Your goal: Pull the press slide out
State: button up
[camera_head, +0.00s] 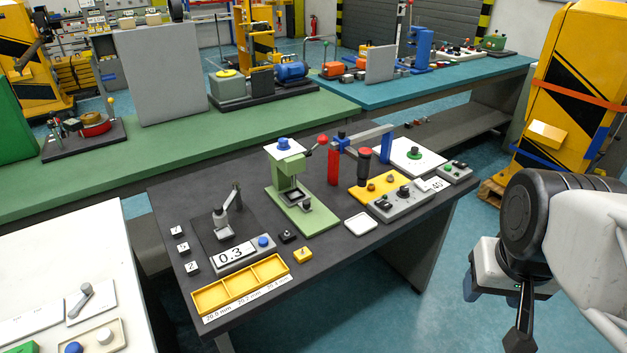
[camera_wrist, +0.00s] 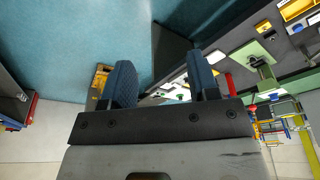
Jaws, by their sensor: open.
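The green press (camera_head: 288,178) stands upright on a green base plate (camera_head: 318,218) on the dark table. A small dark slide block with a knob (camera_head: 305,206) sits on the plate at the press's front; whether it is the press slide I cannot tell for sure. The press also shows in the wrist view (camera_wrist: 254,58), at the upper right, tilted. My gripper (camera_head: 519,340) hangs at the right of the head view, over the floor and well apart from the press. In the wrist view its two blue fingers (camera_wrist: 162,78) are apart with nothing between them.
A yellow three-part tray (camera_head: 240,290) and a 0.3 display (camera_head: 236,255) are left of the press.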

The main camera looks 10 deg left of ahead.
jog(key=w+a+r+n, duration=0.1)
jog(key=w+a, duration=0.1)
jog(key=w, duration=0.5)
jog(key=w+a+r+n, duration=0.1)
jog(key=w+a, duration=0.2)
jog(key=w, duration=0.3)
jog(key=n+g, duration=0.3)
jog(key=n, duration=0.2)
send_over(307, 202)
notch_tip(307, 202, down, 23)
jog(key=shift+s+d+r, duration=0.1)
jog(key=shift+a+f, duration=0.2)
jog(key=shift+a, duration=0.05)
jog(key=shift+f, duration=0.1)
jog(key=shift+f, duration=3.8)
